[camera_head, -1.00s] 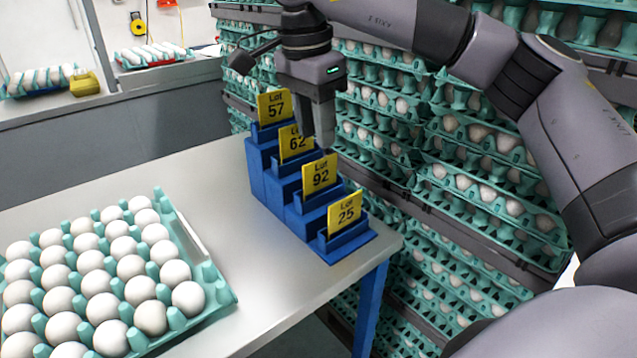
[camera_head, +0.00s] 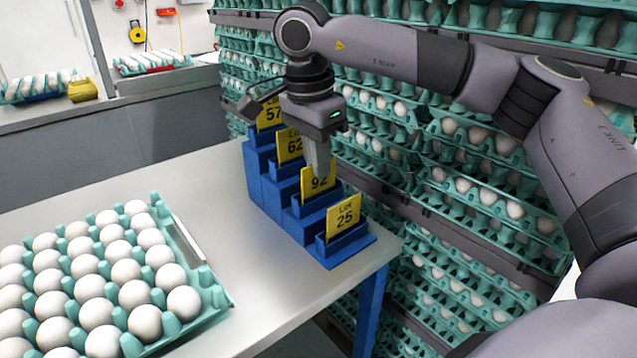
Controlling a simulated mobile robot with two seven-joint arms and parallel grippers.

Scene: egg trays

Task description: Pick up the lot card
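Several yellow lot cards stand upright in a blue stepped holder (camera_head: 268,190) at the table's right end. From back to front they read 57 (camera_head: 270,113), 62 (camera_head: 290,146), 92 (camera_head: 318,186) and 25 (camera_head: 343,219). My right gripper (camera_head: 319,165) points down at the top of card 92 and covers the upper part of that card, including its word. I cannot tell whether the fingers are around the card or in front of it, nor how far apart they are. My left gripper is not in view.
A teal tray of white eggs (camera_head: 205,277) lies on the grey table (camera_head: 215,185) at the left. Stacked egg trays (camera_head: 480,215) form a wall behind and right of the holder. Bare tabletop lies between tray and holder.

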